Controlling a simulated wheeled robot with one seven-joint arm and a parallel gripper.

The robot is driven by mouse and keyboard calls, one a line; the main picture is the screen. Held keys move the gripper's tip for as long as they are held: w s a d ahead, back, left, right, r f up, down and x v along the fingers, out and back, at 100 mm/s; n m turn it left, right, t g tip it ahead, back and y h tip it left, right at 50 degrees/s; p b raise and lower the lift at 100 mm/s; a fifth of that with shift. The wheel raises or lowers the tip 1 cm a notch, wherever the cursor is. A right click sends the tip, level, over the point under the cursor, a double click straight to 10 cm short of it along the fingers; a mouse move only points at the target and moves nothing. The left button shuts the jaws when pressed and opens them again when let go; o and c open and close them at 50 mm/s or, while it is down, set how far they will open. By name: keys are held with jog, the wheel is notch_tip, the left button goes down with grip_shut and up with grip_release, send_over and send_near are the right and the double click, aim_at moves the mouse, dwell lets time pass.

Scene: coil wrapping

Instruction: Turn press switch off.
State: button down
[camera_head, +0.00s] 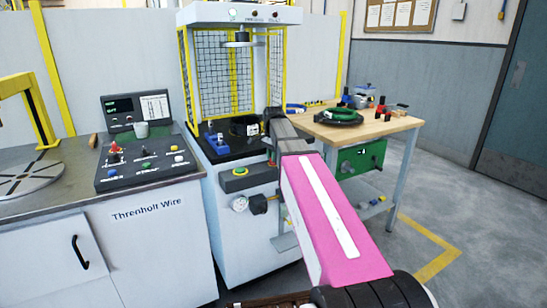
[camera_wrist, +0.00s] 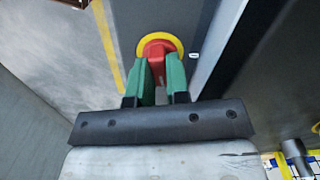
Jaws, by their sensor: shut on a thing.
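The press (camera_head: 228,168) is a white cabinet with a yellow-framed mesh cage above, in the middle of the head view. The press switch (camera_wrist: 158,48) is a red knob on a yellow round plate (camera_wrist: 176,42), set on a dark grey face in the wrist view. My gripper (camera_wrist: 160,74) has green fingers, one on each side of the red knob, and is shut on it. In the head view my pink arm reaches to the press's right side; my gripper (camera_head: 272,158) is mostly hidden there, and the switch cannot be made out.
A wooden table (camera_head: 375,128) with a green coil (camera_head: 338,114) and tools stands behind my arm to the right. The floor at the right is clear.

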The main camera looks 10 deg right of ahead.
jog(key=n, duration=1.1)
jog(key=shift+n, duration=2.1)
jog(key=c, duration=1.1)
grip_release()
jog(key=shift+r, duration=0.1)
notch_tip(320, 180, up, 11)
